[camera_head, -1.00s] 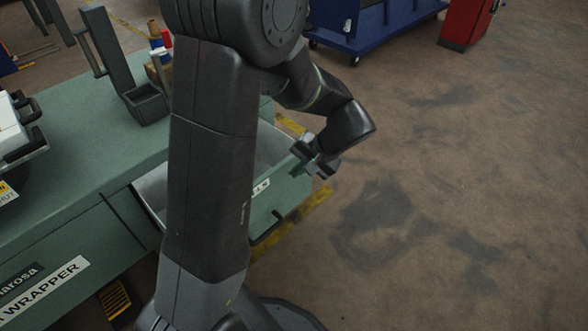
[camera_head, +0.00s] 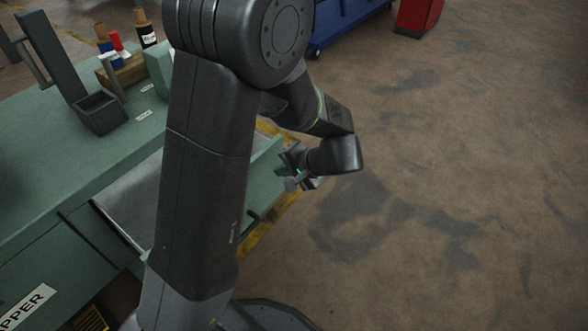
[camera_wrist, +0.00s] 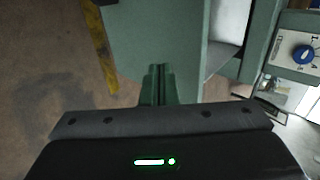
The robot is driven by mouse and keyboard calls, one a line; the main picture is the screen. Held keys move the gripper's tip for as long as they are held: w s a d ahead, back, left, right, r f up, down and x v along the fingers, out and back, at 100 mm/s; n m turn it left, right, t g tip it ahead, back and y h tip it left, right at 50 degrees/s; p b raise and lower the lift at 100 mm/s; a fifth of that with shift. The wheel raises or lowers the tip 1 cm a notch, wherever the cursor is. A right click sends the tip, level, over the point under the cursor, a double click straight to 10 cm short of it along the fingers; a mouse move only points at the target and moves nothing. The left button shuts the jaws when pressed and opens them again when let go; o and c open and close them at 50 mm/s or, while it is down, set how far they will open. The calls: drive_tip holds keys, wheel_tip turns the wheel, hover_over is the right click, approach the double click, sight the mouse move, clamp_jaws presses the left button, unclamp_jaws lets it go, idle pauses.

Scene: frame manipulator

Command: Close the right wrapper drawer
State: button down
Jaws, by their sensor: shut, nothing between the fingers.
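The green wrapper drawer stands open, pulled out of the green bench. Its front panel (camera_head: 262,182) and pale inside (camera_head: 135,203) show in the head view, partly hidden behind my arm. A dark handle (camera_head: 250,218) sits low on the front. My gripper (camera_head: 281,172) is at the outer face of the drawer front, near its far end. In the wrist view my fingers (camera_wrist: 158,78) are shut and empty, pointing at the green panel (camera_wrist: 150,35). I cannot tell whether they touch it. The pale inside (camera_wrist: 229,25) shows beyond the panel's edge.
The bench top (camera_head: 45,178) carries a dark open box (camera_head: 100,113) and several bottles or rolls behind it. A blue wheeled cabinet (camera_head: 345,22) and a red unit (camera_head: 420,14) stand at the back. The brown floor (camera_head: 430,200) to the right is clear.

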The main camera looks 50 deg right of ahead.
sight(259, 166)
drive_tip(key=shift+w+a+f, duration=0.1)
drive_tip(key=shift+w+f, duration=0.1)
drive_tip(key=shift+w, duration=0.7)
drive_tip(key=shift+w+a+f, duration=0.1)
drive_tip(key=shift+w+f, duration=0.15)
drive_tip(key=shift+w, duration=0.65)
drive_tip(key=shift+w+f, duration=0.2)
drive_tip(key=shift+w, duration=0.7)
drive_tip(key=shift+b, duration=0.3)
drive_tip(key=w+a+b, duration=0.1)
drive_tip(key=w+a, duration=0.1)
drive_tip(key=w, duration=2.2)
drive_tip(key=shift+w+r, duration=0.15)
drive_tip(key=shift+r, duration=0.05)
drive_tip(key=shift+b, duration=0.3)
